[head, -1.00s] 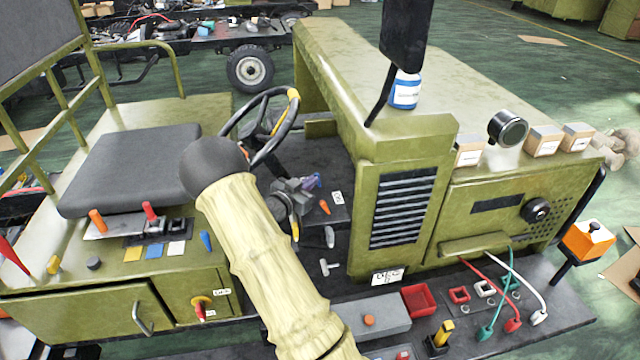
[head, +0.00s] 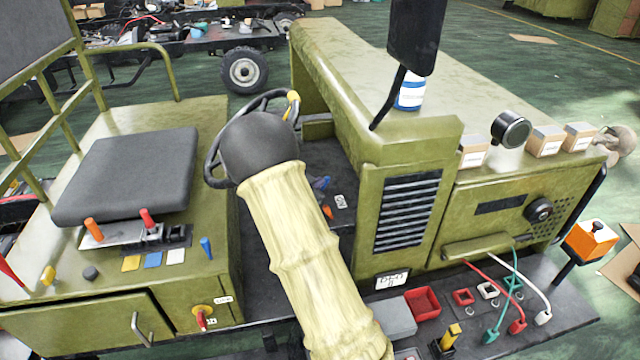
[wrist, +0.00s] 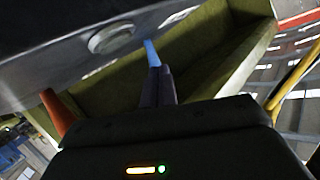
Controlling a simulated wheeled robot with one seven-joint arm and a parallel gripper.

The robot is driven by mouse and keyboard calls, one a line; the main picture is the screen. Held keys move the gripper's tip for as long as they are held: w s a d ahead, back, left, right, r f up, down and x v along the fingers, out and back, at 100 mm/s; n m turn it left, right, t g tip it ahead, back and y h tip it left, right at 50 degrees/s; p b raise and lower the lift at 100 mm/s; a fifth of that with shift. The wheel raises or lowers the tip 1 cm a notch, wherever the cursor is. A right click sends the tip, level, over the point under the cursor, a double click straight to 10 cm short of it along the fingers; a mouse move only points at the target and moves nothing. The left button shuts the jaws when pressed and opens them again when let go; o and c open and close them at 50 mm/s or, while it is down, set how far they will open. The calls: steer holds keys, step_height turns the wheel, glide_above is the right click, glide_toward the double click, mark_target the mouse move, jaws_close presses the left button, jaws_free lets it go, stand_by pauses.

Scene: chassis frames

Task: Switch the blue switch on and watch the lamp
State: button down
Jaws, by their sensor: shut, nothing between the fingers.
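In the wrist view, a blue lever-shaped switch (wrist: 151,52) stands just beyond the tips of my gripper (wrist: 155,72). The dark fingers are shut with nothing between them; I cannot tell whether they touch the switch. In the head view, my forearm hides my gripper, and a small blue part (head: 320,183) shows just right of it on the dark floor panel. Another blue lever (head: 206,247) stands on the seat box. A round dark lamp-like housing (head: 511,130) sits on the hood; I cannot tell whether it is lit.
An orange lever (wrist: 58,113) stands left of my gripper, and a pale round fitting (wrist: 111,39) lies on the dark panel. The steering wheel (head: 213,160) is partly behind my arm. The green cab wall (head: 375,215) stands close on the right.

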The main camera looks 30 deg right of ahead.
steer(key=shift+r, duration=0.1)
steer(key=shift+r+p, duration=0.65)
steer(key=shift+r, duration=0.05)
steer(key=shift+s+a+r, duration=0.1)
steer(key=shift+a+r, duration=0.2)
steer(key=d+r+b+v, duration=0.1)
steer(key=v, duration=1.2)
steer(key=shift+s+r+b, duration=0.25)
steer(key=shift+r+b, duration=0.05)
steer(key=shift+w, duration=0.1)
